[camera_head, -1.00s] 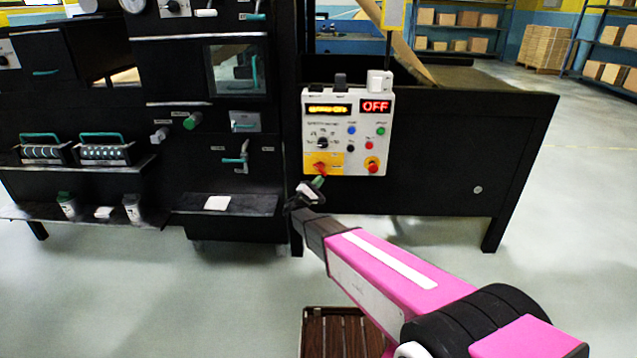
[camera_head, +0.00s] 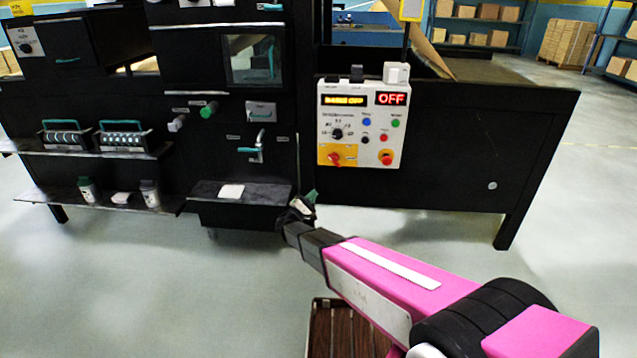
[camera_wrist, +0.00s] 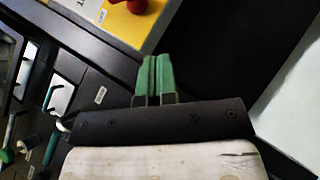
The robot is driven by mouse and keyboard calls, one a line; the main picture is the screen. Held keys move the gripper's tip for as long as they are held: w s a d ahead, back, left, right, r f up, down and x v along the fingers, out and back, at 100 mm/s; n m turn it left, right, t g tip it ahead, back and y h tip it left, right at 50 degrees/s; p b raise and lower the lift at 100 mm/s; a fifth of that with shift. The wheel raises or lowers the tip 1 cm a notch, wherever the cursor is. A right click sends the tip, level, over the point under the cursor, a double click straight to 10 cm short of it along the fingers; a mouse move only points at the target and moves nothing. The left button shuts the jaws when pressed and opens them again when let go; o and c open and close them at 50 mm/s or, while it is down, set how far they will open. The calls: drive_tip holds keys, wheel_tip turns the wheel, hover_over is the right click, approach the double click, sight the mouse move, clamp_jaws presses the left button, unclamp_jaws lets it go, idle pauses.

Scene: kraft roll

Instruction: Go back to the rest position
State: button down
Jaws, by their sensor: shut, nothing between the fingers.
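My gripper (camera_head: 304,203) is at the end of my pink arm, in front of the black machine and below the control panel (camera_head: 360,124). In the wrist view, its two green fingers (camera_wrist: 155,76) lie side by side, closed, with nothing between them. The panel is white with a red "OFF" display, an amber display, a black dial, small coloured buttons and a red knob on a yellow patch. The yellow patch also shows in the wrist view (camera_wrist: 122,22) beyond the fingers. The gripper is apart from the panel.
The black machine (camera_head: 223,145) fills the left, with a small shelf (camera_head: 262,196) near my gripper and a lower shelf holding white bottles (camera_head: 150,193). A brown slatted crate (camera_head: 335,330) lies below my arm. The floor at right is clear. Shelves with boxes stand far back.

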drive_tip(key=s+d+m+g+y, duration=0.1)
drive_tip(key=s+d+m+g, duration=0.3)
drive_tip(key=d, duration=0.4)
drive_tip(key=s+d+m+g, duration=0.25)
drive_tip(key=d+g, duration=0.25)
drive_tip(key=d, duration=0.3)
drive_tip(key=s+d+m+g+y, duration=0.1)
drive_tip(key=s+d+m+g, duration=0.1)
drive_tip(key=s+d+g, duration=0.45)
drive_tip(key=s+d+r+m+g+y, duration=0.1)
drive_tip(key=s+d+m+y, duration=0.1)
drive_tip(key=s+y, duration=0.4)
drive_tip(key=s+d+r+m+g+y, duration=0.1)
drive_tip(key=s+d+m+y, duration=0.2)
drive_tip(key=s+m+y, duration=0.2)
drive_tip(key=s+y, duration=0.2)
drive_tip(key=s, duration=0.1)
drive_tip(key=shift+d, duration=0.15)
